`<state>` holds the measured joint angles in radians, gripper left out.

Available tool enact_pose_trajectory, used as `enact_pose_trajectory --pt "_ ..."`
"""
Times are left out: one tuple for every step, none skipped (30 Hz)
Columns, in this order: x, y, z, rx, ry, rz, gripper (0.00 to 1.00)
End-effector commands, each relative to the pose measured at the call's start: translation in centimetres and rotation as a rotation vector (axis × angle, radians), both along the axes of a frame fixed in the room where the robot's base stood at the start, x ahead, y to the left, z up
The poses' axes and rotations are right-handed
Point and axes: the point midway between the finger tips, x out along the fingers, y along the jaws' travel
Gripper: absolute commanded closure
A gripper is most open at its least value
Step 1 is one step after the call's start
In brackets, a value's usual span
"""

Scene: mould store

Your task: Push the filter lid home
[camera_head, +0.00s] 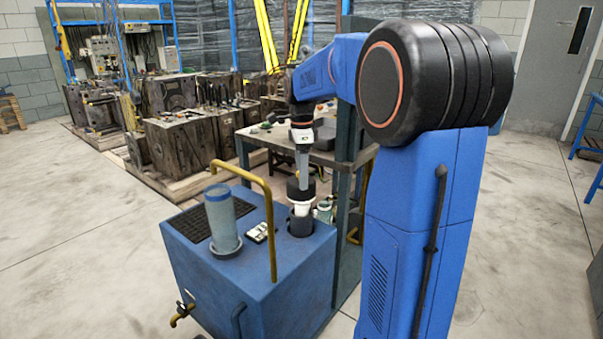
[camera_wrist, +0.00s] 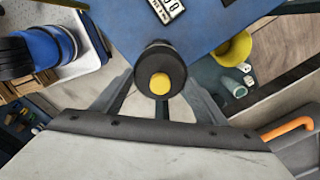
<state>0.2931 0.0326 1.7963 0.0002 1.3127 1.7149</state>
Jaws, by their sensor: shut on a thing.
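The filter lid is a black round cap (camera_head: 297,189) with a yellow centre (camera_wrist: 160,83) in the wrist view. My gripper (camera_head: 302,177) points down from above and is shut on the lid. Its fingers show on both sides of the lid in the wrist view. A white cylindrical part (camera_head: 302,209) shows directly under the lid in the head view. It stands in a dark round socket (camera_head: 300,226) on top of the blue unit (camera_head: 285,275). The lid sits above the socket rim. Whether lid and white part touch is unclear.
A tall yellow handle (camera_head: 270,215) arches over the blue unit beside the socket. A clear cylinder with a blue top (camera_head: 221,220) and a black grille (camera_head: 198,223) are left of it. A dark bench (camera_head: 345,155) stands behind. Open floor (camera_head: 70,230) lies left.

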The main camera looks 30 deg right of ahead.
Motion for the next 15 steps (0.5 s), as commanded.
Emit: enact_pose_trajectory --pt "0.0 0.0 -0.05 0.0 0.0 0.0 0.62" --pt "0.0 0.0 -0.11 0.0 0.0 0.0 0.62" --pt "0.0 0.0 -0.19 0.0 0.0 0.0 0.62" --pt "-0.01 0.0 -0.25 0.0 0.0 0.0 0.62" --pt "-0.01 0.0 -0.32 0.0 0.0 0.0 0.62" --pt "-0.01 0.0 -0.4 0.0 0.001 0.0 0.62" --pt "-0.01 0.0 -0.46 0.0 0.001 0.0 0.62" --pt "-0.02 0.01 -0.53 0.0 0.001 0.0 0.62" --pt "-0.02 0.01 -0.61 0.0 0.001 0.0 0.62" --pt "-0.02 0.01 -0.67 0.0 0.001 0.0 0.62" --pt "-0.02 0.01 -0.73 0.0 0.001 0.0 0.62" --pt "-0.01 0.0 -0.81 0.0 0.001 0.0 0.62" --pt "-0.01 0.0 -0.87 0.0 0.001 0.0 0.62" --pt "-0.01 0.0 -0.93 0.0 0.001 0.0 0.62" --pt "0.0 0.0 -1.01 0.0 0.0 0.0 0.62"
